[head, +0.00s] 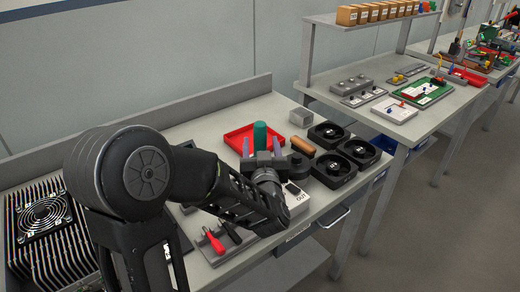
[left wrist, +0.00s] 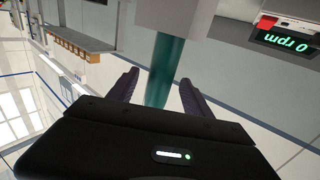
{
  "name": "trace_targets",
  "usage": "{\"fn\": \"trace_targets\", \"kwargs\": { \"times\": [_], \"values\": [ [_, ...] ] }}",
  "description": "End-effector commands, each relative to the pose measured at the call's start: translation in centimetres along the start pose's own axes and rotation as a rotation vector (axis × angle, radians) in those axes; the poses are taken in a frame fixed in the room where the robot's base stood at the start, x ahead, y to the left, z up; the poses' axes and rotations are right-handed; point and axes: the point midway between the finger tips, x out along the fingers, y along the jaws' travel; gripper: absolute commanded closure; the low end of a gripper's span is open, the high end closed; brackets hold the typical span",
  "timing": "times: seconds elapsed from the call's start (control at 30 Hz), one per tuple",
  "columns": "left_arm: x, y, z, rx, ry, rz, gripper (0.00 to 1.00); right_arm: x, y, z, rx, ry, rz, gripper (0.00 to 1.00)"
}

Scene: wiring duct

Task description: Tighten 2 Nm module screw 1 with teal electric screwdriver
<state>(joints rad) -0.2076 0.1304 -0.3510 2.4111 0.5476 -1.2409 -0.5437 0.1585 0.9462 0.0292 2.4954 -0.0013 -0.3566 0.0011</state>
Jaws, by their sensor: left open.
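The upright teal cylinder, seemingly the teal electric screwdriver (head: 260,132), stands near the red tray. My left gripper (head: 262,146) is open, with one finger on each side of the teal cylinder in the head view. In the left wrist view the teal cylinder (left wrist: 164,68) shows between the spread fingers of the left gripper (left wrist: 157,88), and its far end meets a grey block (left wrist: 178,15). I cannot tell whether the fingers touch it. Module screw 1 cannot be made out. My right gripper is not in view.
A red tray (head: 236,136), a brown cylinder (head: 303,146) and several black round-topped units (head: 328,135) surround the gripper. A white box marked OUT (head: 298,204) and a red-handled tool (head: 213,242) lie nearer. A display reads 0 rpm (left wrist: 285,41). A finned unit (head: 45,225) stands left.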

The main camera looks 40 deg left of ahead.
Motion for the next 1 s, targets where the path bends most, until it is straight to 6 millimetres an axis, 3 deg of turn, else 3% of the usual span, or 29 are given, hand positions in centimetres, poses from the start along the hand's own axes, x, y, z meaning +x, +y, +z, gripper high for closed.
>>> {"fn": "trace_targets", "kwargs": {
  "times": [0.17, 0.5, 1.0],
  "values": [
    [0.8, -0.1, -0.1, 0.0, 0.002, -0.002, 0.42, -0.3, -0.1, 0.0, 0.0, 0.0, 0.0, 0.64],
    [5.0, -0.1, 0.1, 0.001, 0.001, 0.0, 0.42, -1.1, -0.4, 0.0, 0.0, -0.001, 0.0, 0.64],
    [5.2, -0.1, 0.1, -0.001, 0.001, 0.0, 0.42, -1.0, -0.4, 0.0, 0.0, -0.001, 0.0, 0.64]
  ]
}}
